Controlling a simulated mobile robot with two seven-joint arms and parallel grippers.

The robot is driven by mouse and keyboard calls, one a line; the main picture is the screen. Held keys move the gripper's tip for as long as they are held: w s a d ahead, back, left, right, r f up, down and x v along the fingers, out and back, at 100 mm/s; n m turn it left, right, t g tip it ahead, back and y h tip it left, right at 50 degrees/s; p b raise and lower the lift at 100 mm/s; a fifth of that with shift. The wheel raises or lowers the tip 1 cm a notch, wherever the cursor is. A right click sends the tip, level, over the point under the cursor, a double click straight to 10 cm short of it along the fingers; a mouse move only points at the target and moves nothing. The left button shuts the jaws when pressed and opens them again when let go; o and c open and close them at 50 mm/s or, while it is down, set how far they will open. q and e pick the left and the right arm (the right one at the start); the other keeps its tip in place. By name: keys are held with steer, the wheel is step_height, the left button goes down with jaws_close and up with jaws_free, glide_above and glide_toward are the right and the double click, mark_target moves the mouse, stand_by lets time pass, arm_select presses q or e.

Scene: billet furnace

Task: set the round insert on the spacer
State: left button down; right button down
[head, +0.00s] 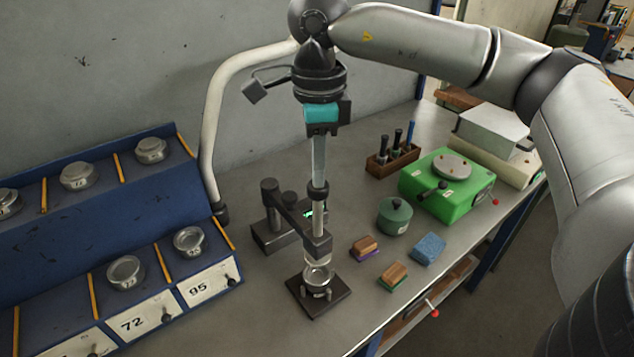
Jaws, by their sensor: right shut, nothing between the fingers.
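My right gripper (322,130) hangs fingers-down above the bench, with teal at its jaws. It is shut with nothing between the fingers, directly above or in front of a vertical grey rod (319,160). Below, a shiny round piece (318,274) sits at a black square base (303,297) with small posts, under the dark arm (296,221) of a stand. Round metal pieces lie in the blue rack, among them one above label 72 (126,272) and one above label 95 (188,241). I cannot tell which pieces are the insert and the spacer. My left gripper is out of view.
A green lidded pot (395,216), wood-backed brushes (393,275), a blue sponge (429,249), a green device (447,181) and a wooden tool holder (391,159) stand right. The blue rack (90,222) fills the left. A pale curved pipe (211,130) rises behind.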

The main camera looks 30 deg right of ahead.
mark_target(318, 197)
steer(key=shift+f+b, duration=2.45)
steer(key=shift+f, duration=0.6)
steer(key=shift+r, duration=0.1)
steer(key=shift+r+p, duration=2.6)
steer(key=shift+r, duration=0.95)
steer(key=shift+f, duration=0.1)
